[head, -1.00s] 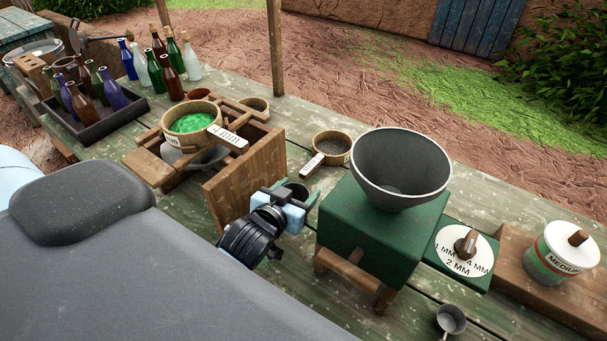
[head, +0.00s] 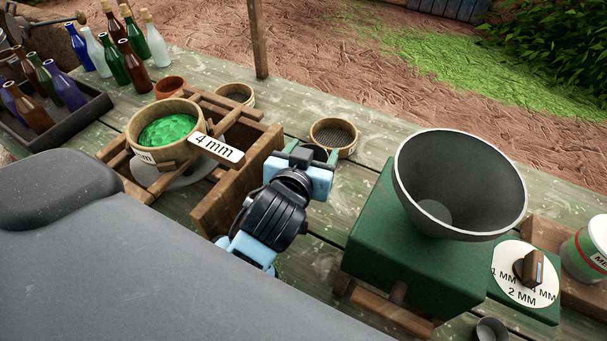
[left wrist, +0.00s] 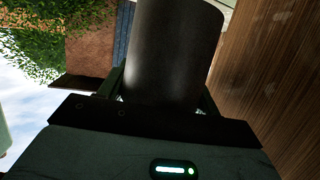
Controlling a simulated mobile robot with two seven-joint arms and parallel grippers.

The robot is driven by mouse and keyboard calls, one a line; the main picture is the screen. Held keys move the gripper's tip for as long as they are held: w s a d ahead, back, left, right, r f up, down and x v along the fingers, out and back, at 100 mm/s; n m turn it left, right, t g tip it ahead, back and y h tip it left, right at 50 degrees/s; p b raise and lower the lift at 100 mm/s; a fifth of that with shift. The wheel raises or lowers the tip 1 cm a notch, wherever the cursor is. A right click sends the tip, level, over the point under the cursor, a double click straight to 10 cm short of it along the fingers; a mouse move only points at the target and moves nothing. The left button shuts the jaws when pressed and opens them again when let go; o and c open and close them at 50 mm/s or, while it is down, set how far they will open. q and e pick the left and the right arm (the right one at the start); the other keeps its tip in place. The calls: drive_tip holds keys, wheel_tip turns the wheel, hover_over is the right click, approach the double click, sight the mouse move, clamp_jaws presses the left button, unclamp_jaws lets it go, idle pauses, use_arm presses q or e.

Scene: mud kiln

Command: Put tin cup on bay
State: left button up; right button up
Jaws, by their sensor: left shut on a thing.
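My left gripper (head: 302,160) is shut on a grey tin cup, whose dark rim (head: 318,151) shows just beyond the fingers. In the left wrist view the cup (left wrist: 172,50) is a smooth grey cylinder between the fingers. The gripper is between the wooden frame (head: 225,195) on its left and the green mill (head: 410,245) on its right. I cannot tell from the picture which part is the bay. Most of the cup is hidden in the head view. My right gripper is not in view.
A green-filled 4 mm sieve (head: 166,128) sits on the frame. A small round sieve (head: 334,136) lies just beyond my gripper. The mill's wide hopper (head: 460,185) rises at right. Another small metal cup (head: 491,329) is at the bottom edge. Bottles (head: 125,60) stand at far left.

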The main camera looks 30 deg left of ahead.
use_arm(q)
drive_tip(key=shift+w+r, duration=0.15)
drive_tip(key=shift+r, duration=0.1)
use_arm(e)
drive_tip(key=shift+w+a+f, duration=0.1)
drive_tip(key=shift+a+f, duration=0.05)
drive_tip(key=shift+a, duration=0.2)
